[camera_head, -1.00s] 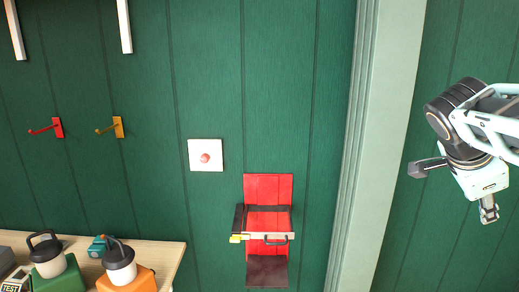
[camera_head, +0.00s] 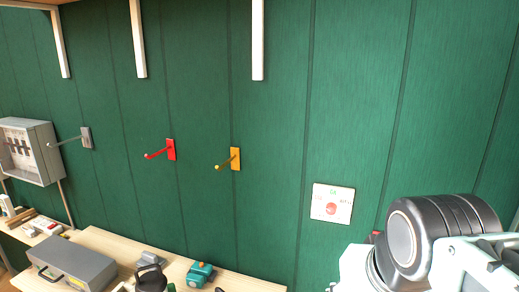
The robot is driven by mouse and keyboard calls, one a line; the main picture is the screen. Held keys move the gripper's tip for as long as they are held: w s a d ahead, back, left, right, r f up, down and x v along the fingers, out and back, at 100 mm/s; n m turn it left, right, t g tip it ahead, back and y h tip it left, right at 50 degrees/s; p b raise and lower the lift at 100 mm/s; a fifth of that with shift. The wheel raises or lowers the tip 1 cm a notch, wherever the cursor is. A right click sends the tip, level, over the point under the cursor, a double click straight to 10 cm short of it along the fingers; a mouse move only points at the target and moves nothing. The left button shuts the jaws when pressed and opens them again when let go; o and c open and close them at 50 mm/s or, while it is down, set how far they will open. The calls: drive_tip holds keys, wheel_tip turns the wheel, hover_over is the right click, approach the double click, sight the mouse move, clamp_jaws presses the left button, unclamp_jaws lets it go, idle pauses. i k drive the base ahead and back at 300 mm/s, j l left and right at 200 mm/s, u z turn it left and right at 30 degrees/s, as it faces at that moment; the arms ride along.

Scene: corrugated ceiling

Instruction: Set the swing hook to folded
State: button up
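Three wall hooks stick out from the green panelled wall in the head view: a grey hook (camera_head: 86,138) at the left, a red hook (camera_head: 171,149) in the middle and a yellow hook (camera_head: 235,158) to its right. Each has a small plate with an arm pointing out from the wall toward the lower left. I cannot tell which of them is the swing hook. My arm fills the lower right corner, well to the right of the hooks. My gripper's fingers are outside the picture or hidden behind my arm.
A white plate with a red button (camera_head: 331,208) is on the wall by my arm. A wooden bench (camera_head: 107,239) below the hooks holds a grey case (camera_head: 72,268) and a teal tool (camera_head: 200,274). A grey electrical box (camera_head: 40,150) is at far left. White shelf brackets hang above.

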sight(81, 137)
drive_tip(key=k+j, duration=0.1)
drive_tip(key=j, duration=0.25)
drive_tip(key=k+j, duration=0.1)
drive_tip(key=j, duration=0.3)
drive_tip(key=k+j, duration=0.15)
drive_tip(key=j, duration=0.2)
drive_tip(key=k+j, duration=0.1)
drive_tip(key=j, duration=0.3)
drive_tip(key=k+j, duration=0.1)
drive_tip(key=j, duration=1.05)
drive_tip(key=i+j, duration=0.1)
drive_tip(key=j, duration=0.3)
drive_tip(key=j+z, duration=0.1)
drive_tip(key=j, duration=0.3)
drive_tip(key=i+j, duration=0.55)
drive_tip(key=j, duration=0.15)
drive_tip(key=i+j, duration=0.25)
drive_tip(key=i, duration=0.2)
